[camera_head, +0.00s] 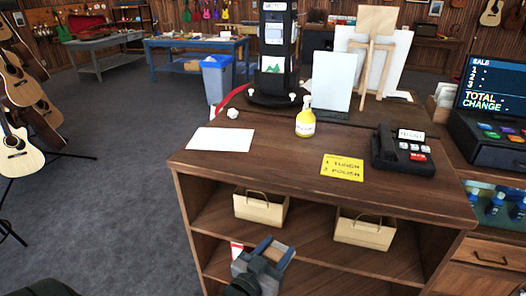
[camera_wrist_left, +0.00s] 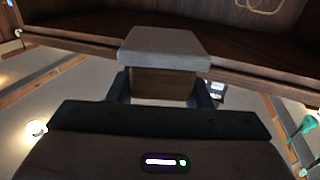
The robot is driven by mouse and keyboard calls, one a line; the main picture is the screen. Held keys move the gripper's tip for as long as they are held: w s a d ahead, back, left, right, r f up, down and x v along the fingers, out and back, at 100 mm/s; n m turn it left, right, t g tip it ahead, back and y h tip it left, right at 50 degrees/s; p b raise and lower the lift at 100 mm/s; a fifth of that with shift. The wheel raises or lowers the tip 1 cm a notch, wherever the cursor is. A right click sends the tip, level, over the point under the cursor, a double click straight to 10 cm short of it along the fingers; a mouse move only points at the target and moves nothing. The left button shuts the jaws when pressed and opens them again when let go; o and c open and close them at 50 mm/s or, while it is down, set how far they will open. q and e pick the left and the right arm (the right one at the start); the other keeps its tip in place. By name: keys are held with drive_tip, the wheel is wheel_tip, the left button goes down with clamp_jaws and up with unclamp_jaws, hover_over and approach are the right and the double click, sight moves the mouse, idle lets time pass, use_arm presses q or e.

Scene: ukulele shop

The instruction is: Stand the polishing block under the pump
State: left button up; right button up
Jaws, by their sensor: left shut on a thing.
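My left gripper (camera_head: 262,263) is low in front of the shelves under the counter. It is shut on the polishing block (camera_head: 273,251), a small wooden block with a grey pad. In the left wrist view the polishing block (camera_wrist_left: 164,82) sits between the two fingers (camera_wrist_left: 163,92), pad outward. The pump is on a yellow bottle (camera_head: 305,123) with a white head, standing on the counter top, above and right of the gripper. The block is well apart from it. My right gripper is not in view.
The wooden counter (camera_head: 262,163) bears a white sheet (camera_head: 221,139), a yellow note (camera_head: 342,167), a card terminal (camera_head: 402,152) and an upright pale panel (camera_head: 333,80). Grey floor is free left of the counter.

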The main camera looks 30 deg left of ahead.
use_arm(q)
drive_tip(key=w+a+r+n+y, duration=0.1)
drive_tip(key=w+a+r+y, duration=0.1)
drive_tip(key=a+r, duration=0.4)
drive_tip(key=w+a+r+n+y, duration=0.2)
drive_tip(key=a+r, duration=0.4)
drive_tip(key=a, duration=0.3)
drive_tip(key=shift+w+a+n+g+y, duration=0.3)
drive_tip(key=shift+w+a+y, duration=0.1)
drive_tip(key=shift+y, duration=0.4)
drive_tip(key=shift+w, duration=0.1)
drive_tip(key=p+x, duration=0.5)
drive_tip(key=x, duration=0.8)
drive_tip(key=shift+w+a, duration=0.2)
drive_tip(key=shift+w, duration=0.15)
drive_tip(key=p+x, duration=0.2)
drive_tip(key=x, duration=0.1)
drive_tip(key=shift+w+r, duration=0.2)
drive_tip(key=shift+w, duration=0.05)
drive_tip(key=shift+w+a+f+p, duration=0.15)
drive_tip(key=shift+w+f+p, duration=0.2)
drive_tip(key=shift+p, duration=0.1)
drive_tip(key=shift+s, duration=0.1)
